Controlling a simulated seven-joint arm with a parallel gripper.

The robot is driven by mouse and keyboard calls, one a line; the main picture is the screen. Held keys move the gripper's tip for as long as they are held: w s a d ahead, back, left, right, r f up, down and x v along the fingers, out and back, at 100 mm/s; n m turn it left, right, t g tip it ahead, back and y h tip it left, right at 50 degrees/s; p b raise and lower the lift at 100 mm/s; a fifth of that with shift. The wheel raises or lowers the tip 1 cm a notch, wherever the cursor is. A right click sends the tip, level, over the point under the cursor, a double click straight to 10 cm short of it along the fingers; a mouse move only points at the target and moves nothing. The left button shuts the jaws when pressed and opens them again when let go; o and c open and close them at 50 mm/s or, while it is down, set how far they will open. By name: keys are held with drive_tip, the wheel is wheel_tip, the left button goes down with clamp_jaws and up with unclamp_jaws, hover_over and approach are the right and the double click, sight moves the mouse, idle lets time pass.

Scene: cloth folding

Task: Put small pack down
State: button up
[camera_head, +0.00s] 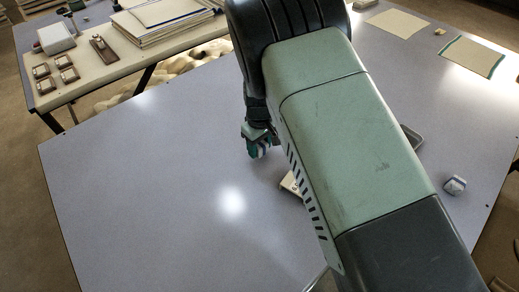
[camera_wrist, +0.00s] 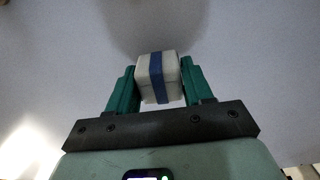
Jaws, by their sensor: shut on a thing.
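My gripper (camera_wrist: 160,85) is shut on the small pack (camera_wrist: 145,72), a white block with a blue band around its middle. In the wrist view the pack sits between the two green fingers, with grey tabletop behind it. In the head view my gripper (camera_head: 258,147) is low over the middle of the grey table (camera_head: 130,190), left of my arm. The pack is mostly hidden there, and I cannot tell whether it touches the table.
Another small white and blue block (camera_head: 455,185) lies at the right. A pale flat item (camera_head: 290,183) and a grey tray edge (camera_head: 412,136) are partly hidden by my arm. Cloths (camera_head: 471,57) lie at the back right. The table's left part is clear.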

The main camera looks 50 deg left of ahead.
sight(260, 143)
wheel_tip(260, 143, up, 7)
drive_tip(key=shift+f, duration=0.15)
drive_tip(key=shift+r, duration=0.5)
drive_tip(key=shift+w, duration=0.1)
drive_tip(key=w+d+m, duration=0.2)
drive_tip(key=w+d, duration=0.2)
drive_tip(key=w, duration=0.5)
drive_tip(key=w+d+r+m, duration=0.1)
drive_tip(key=w+d+m, duration=0.1)
drive_tip(key=w+d, duration=0.5)
drive_tip(key=w+d+m, duration=0.1)
drive_tip(key=w+d, duration=0.1)
drive_tip(key=w, duration=0.9)
drive_tip(key=w+d+r+m, duration=0.1)
drive_tip(key=w+d+m, duration=0.1)
drive_tip(key=w+d, duration=0.55)
drive_tip(key=w+d+r+m, duration=0.15)
drive_tip(key=w+d, duration=0.25)
drive_tip(key=d, duration=0.6)
drive_tip(key=shift+m, duration=0.25)
drive_tip(key=shift+w+d+f, duration=0.1)
drive_tip(key=shift+d+f, duration=0.05)
drive_tip(key=shift+f, duration=2.5)
drive_tip(key=shift+w+d+f, duration=0.1)
drive_tip(key=shift+f, duration=2.55)
drive_tip(key=shift+f, duration=0.15)
